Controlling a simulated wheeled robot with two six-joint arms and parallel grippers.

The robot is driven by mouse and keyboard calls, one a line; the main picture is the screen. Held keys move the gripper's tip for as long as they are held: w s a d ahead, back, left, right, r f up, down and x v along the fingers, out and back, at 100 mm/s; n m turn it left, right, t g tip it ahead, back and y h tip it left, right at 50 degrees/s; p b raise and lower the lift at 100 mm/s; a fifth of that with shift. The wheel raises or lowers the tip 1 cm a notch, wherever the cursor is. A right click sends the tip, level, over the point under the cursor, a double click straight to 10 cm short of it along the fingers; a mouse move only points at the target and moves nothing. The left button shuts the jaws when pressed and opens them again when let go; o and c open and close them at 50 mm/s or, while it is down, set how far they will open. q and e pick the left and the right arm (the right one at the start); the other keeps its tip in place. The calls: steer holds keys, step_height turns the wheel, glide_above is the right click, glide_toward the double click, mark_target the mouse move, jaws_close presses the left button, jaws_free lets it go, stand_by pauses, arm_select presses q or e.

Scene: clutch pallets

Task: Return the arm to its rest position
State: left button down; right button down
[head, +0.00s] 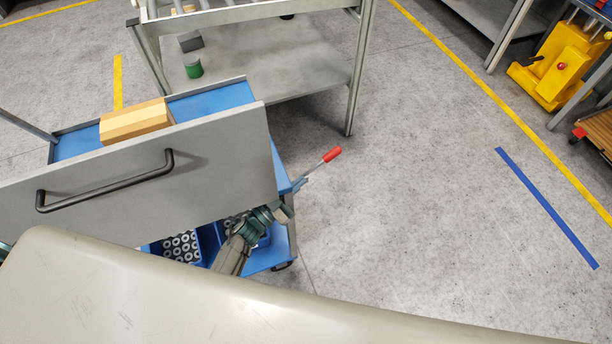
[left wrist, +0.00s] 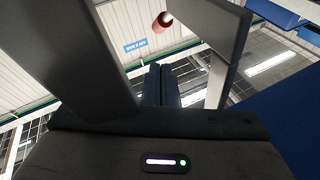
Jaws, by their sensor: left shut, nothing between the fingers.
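A red-tipped lever (head: 331,154) stands out from the cart above and right of the gripper. A red cylinder (left wrist: 162,21) shows above the fingers in the wrist view. My right gripper is not in view.
The grey panel (head: 215,160) with a black handle (head: 105,183) stands close left. A tan box (head: 135,121) lies on the blue shelf behind it. Blue bins (head: 208,240) below hold several grey rings. A grey table (head: 270,68) stands behind.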

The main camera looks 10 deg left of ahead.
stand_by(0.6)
